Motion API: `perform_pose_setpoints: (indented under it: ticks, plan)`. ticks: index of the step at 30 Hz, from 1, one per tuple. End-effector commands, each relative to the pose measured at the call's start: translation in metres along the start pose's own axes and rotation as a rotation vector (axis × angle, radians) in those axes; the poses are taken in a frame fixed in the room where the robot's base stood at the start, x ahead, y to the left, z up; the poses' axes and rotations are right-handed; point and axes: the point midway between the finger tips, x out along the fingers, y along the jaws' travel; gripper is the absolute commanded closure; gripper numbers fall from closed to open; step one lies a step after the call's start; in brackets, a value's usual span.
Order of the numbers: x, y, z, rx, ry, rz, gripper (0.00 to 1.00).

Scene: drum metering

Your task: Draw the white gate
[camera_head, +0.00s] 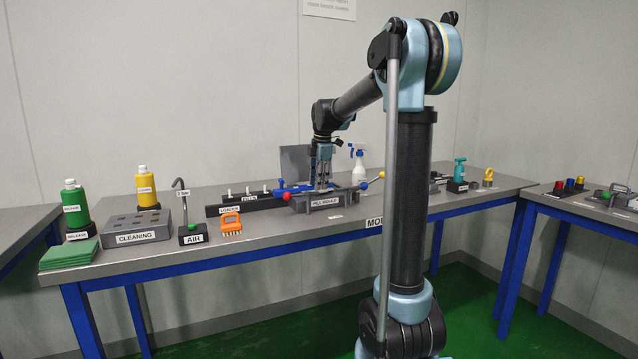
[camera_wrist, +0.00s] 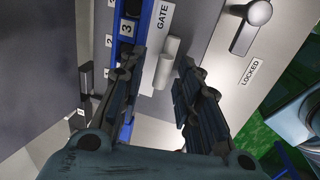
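The white gate handle (camera_wrist: 164,64) is a short white piece beside a label reading GATE (camera_wrist: 163,17) in the wrist view. My gripper (camera_wrist: 158,70) is open, with one dark finger on each side of this white piece. A gap shows on the left; the right finger is close, and I cannot tell whether it touches. In the head view my gripper (camera_head: 321,187) points down over the mould station (camera_head: 328,201) on the bench. The gate cannot be made out there.
A blue rail with numbers (camera_wrist: 127,27) runs close to the left finger. A grey knobbed lever (camera_wrist: 250,22) sits by a LOCKED label (camera_wrist: 249,73). A spray bottle (camera_head: 358,163) stands behind my gripper.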

Motion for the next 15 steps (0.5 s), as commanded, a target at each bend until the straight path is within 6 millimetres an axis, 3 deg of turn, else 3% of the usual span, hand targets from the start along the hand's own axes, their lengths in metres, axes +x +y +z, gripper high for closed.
perform_pose_setpoints:
  ticks: [2,7,15]
  plan:
    - [-0.0002,0.0001,0.0,0.0,0.0,0.0,0.69]
    - [-0.0003,0.0002,0.0,0.0,0.0,0.0,1.0]
    - [-0.0012,-0.0013,0.0001,0.0,0.0,0.002,1.0]
